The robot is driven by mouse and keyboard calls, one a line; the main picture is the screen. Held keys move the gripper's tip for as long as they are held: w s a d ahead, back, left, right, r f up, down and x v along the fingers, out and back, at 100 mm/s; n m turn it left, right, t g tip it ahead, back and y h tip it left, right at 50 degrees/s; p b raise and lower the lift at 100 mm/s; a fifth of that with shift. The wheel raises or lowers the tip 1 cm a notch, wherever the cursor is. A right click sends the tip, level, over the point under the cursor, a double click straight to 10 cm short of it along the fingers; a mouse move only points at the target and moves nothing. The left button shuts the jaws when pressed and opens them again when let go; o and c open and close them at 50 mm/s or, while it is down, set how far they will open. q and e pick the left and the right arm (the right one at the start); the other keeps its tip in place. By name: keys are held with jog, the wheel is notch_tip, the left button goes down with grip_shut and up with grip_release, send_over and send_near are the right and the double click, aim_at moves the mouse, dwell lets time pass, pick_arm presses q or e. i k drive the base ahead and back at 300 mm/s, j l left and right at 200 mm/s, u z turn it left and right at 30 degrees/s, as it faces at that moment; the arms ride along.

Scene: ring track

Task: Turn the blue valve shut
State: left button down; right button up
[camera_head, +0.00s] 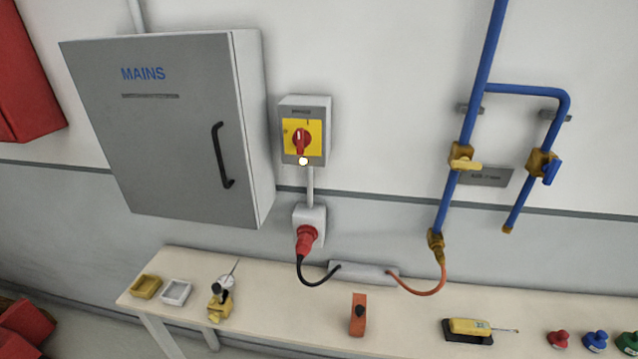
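The blue valve is the blue lever handle (551,171) on a brass valve body (538,161), on the short right branch of the blue pipe at the right of the head view. The handle appears to lie roughly in line with its pipe. A second valve with a yellow handle (466,164) sits on the main blue pipe to its left; that handle lies across the pipe. Neither of my grippers shows in this view.
A grey MAINS cabinet (165,130) and a yellow-faced red switch (302,138) are on the wall. A bench (290,310) below holds small trays, tools and coloured buttons. A red plug (306,238) and cables hang above it. The wall around the blue valve looks clear.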

aim_at(550, 170)
jog(key=z, duration=1.45)
jog(key=k+l, duration=0.05)
jog(key=l, duration=0.05)
